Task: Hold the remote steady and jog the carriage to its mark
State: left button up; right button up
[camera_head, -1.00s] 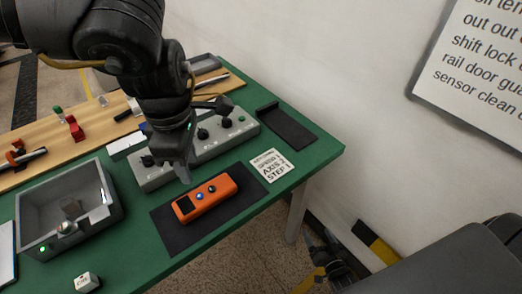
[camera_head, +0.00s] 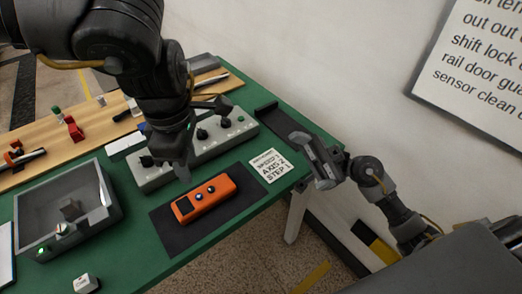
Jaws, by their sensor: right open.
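The orange remote (camera_head: 205,198), with a dark screen and two buttons, lies on a dark mat (camera_head: 173,237) on the green table. My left gripper (camera_head: 181,172) points down over the grey control box (camera_head: 150,178), behind the remote and apart from it; whether its jaws are open or shut is unclear. My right gripper (camera_head: 312,160) is open and empty beyond the table's right edge, right of the card (camera_head: 270,166) reading "AXIS 2 STEP 1". I cannot tell which thing is the carriage; a red block (camera_head: 75,128) stands on the wooden board (camera_head: 50,141).
A grey open bin (camera_head: 108,190) with a block inside stands at the left. A black tray (camera_head: 290,131) lies at the back right. A small white block (camera_head: 86,284) is at the front. The wall is close behind the table.

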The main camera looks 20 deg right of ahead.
jog(key=w+a+f+n+t+h, duration=0.1)
jog(key=w+a+n+t+h, duration=0.15)
jog(key=w+a+n, duration=0.35)
jog(key=n+t+h, duration=0.5)
jog(key=n+h, duration=0.3)
jog(key=n, duration=1.3)
send_near(227, 180)
jog(key=shift+s+a+r+g, duration=0.25)
jog(key=shift+s+a+r, duration=0.1)
jog(key=shift+r, duration=0.2)
jog(key=shift+w+d+f+n+h, duration=0.2)
jog(key=shift+d+n+h, duration=0.1)
jog(key=shift+n, duration=0.2)
jog(key=shift+w+d+f+n+h, duration=0.2)
jog(key=shift+w+d+n, duration=0.1)
jog(key=shift+n, duration=0.2)
jog(key=x, duration=1.1)
jog(key=shift+w, duration=0.2)
jog(key=c, duration=1.2)
